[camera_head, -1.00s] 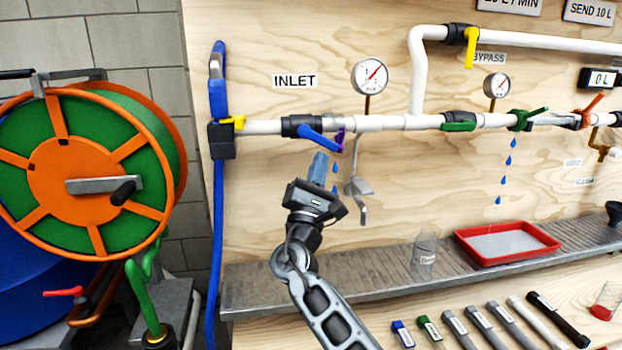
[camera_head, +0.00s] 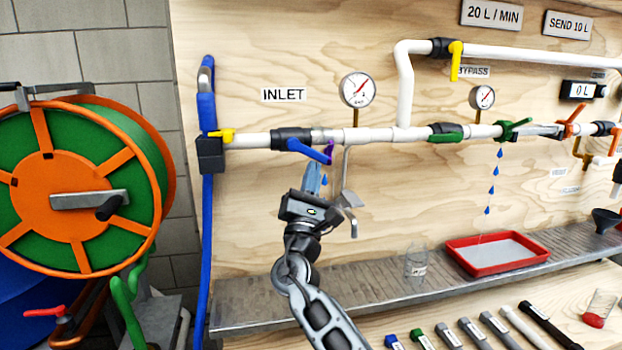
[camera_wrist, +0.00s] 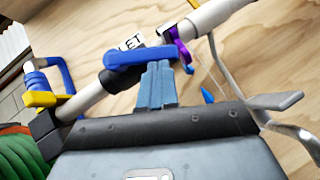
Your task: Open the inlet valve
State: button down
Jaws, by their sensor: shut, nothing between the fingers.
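The inlet valve has a blue lever (camera_head: 308,151) on a black body (camera_head: 290,137), on the white pipe under the INLET label (camera_head: 284,95). The lever slants down to the right across the pipe line. A purple piece (camera_head: 329,151) sits at its right end. My gripper (camera_head: 312,175) is shut and empty, with its blue-grey fingers pointing up just below the lever. In the wrist view the fingertips (camera_wrist: 159,66) meet the lower edge of the blue lever (camera_wrist: 142,56); I cannot tell whether they touch. Blue drops show beside the fingers.
A pressure gauge (camera_head: 357,90) and a grey metal hook-shaped part (camera_head: 347,200) are right of the lever. A yellow lever (camera_head: 222,135) is on the left. A hose reel (camera_head: 75,190) stands far left. A red tray (camera_head: 497,251) and a glass jar (camera_head: 416,260) are on the shelf.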

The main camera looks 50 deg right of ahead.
jog(key=shift+s+d+n+t, duration=0.1)
jog(key=shift+d+n+t, duration=0.05)
jog(key=shift+n+t, duration=0.3)
jog(key=shift+s+d+r+n+t+y+b, duration=0.3)
jog(key=shift+d+r+n+t+y+b, duration=0.3)
jog(key=shift+n+b, duration=0.35)
jog(key=shift+s+d+r+n+t+y+b, duration=0.25)
jog(key=shift+r+n+t+y+b, duration=0.25)
jog(key=shift+n+t+b, duration=0.35)
jog(key=shift+r, duration=0.1)
jog(key=shift+d+f+b, duration=0.1)
jog(key=shift+f+b, duration=0.5)
jog(key=shift+b, duration=0.05)
jog(key=b, duration=0.5)
send_near(324, 155)
notch_tip(324, 155, down, 6)
jog(key=s, duration=0.2)
